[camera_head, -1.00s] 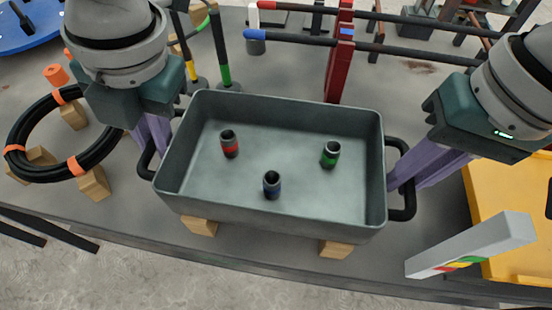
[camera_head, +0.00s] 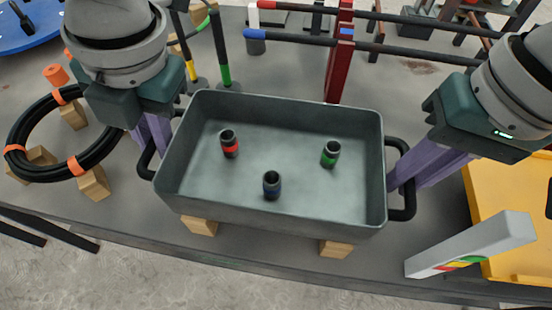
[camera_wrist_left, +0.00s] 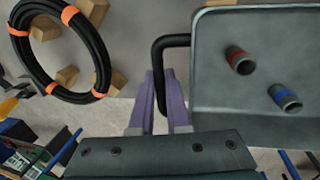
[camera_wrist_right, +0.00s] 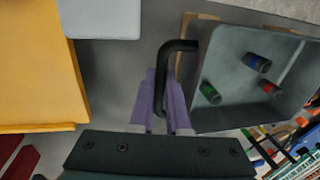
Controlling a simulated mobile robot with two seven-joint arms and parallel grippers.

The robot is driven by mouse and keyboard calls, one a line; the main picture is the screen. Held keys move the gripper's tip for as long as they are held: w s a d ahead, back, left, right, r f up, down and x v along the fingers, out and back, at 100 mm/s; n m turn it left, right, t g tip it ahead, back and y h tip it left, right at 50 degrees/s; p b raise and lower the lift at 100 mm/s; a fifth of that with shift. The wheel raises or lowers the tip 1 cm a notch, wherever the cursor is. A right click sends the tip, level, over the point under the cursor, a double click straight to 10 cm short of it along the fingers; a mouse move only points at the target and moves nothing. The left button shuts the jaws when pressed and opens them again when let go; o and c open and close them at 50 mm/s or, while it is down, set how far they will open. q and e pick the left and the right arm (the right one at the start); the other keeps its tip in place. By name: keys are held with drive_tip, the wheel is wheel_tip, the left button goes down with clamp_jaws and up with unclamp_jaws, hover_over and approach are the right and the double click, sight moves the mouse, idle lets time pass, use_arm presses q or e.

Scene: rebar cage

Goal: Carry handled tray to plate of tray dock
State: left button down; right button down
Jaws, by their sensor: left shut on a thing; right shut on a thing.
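The handled tray (camera_head: 215,188) is a deep grey-green box with a black handle at each end. It sits on or just above wooden blocks (camera_head: 199,226) at the table's front. Inside stand three short black tubes with a red band (camera_head: 229,144), a blue band (camera_head: 272,185) and a green band (camera_head: 330,154). My left gripper (camera_wrist_left: 164,105) is shut on the left handle (camera_wrist_left: 159,62). My right gripper (camera_wrist_right: 160,106) is shut on the right handle (camera_wrist_right: 161,70). I cannot make out the tray dock's plate for certain.
A black hose coil with orange bands (camera_head: 20,128) rests on wooden blocks at the left. A yellow panel (camera_head: 490,214) and a grey bar with coloured marks (camera_head: 470,244) are at the right. Rods on a red post (camera_head: 338,75) stand behind the tray.

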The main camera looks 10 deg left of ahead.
use_arm(q)
drive_tip(key=shift+r, duration=0.1)
use_arm(e)
drive_tip(key=shift+r, duration=0.1)
